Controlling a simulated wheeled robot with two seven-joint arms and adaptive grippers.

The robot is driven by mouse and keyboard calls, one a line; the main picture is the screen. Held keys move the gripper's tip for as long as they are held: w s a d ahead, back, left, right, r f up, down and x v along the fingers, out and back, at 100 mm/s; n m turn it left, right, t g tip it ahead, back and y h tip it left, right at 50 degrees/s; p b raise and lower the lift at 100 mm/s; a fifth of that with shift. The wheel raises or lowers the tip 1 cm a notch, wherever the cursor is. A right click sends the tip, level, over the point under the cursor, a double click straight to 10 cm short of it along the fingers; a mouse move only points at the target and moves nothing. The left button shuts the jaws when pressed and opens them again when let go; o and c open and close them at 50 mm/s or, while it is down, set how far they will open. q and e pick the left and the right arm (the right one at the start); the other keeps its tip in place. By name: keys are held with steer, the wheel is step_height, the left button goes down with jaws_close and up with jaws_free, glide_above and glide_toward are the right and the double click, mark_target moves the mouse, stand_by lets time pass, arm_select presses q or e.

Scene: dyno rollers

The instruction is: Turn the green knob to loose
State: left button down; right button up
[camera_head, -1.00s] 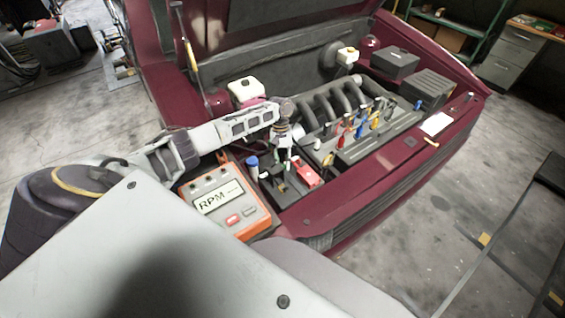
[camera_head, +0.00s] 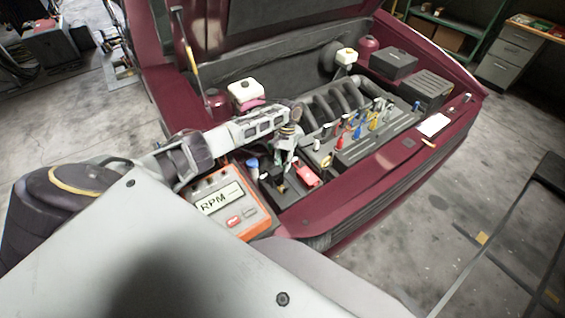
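My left arm reaches in from the left over the open engine bay of a dark red car. My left gripper (camera_head: 288,157) points down above the black battery area (camera_head: 283,188) at the front of the bay. Its fingers are too small and dark to tell whether they are open or shut. I cannot make out a green knob; it may be hidden behind the gripper or too small. A red clamp (camera_head: 307,175) lies just right of and below the gripper. A blue-topped part (camera_head: 252,164) stands to its left. My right gripper is not in view.
An orange RPM meter (camera_head: 235,203) rests on the car's front edge, left of the battery. Several coloured plugs and leads (camera_head: 358,131) stand on the engine to the right. A white reservoir (camera_head: 244,94) is behind my arm. The raised hood is above.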

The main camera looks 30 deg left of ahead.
arm_select(q)
steer(key=m, duration=0.1)
steer(key=m+y+p, duration=0.1)
steer(key=m, duration=0.1)
steer(key=m+y+p, duration=0.1)
steer(key=m, duration=0.1)
steer(key=shift+d+r, duration=0.1)
steer(key=shift+d, duration=0.15)
steer(key=shift+d+m+y+p, duration=0.1)
steer(key=shift+m+y+p, duration=0.65)
steer(key=shift+m, duration=0.75)
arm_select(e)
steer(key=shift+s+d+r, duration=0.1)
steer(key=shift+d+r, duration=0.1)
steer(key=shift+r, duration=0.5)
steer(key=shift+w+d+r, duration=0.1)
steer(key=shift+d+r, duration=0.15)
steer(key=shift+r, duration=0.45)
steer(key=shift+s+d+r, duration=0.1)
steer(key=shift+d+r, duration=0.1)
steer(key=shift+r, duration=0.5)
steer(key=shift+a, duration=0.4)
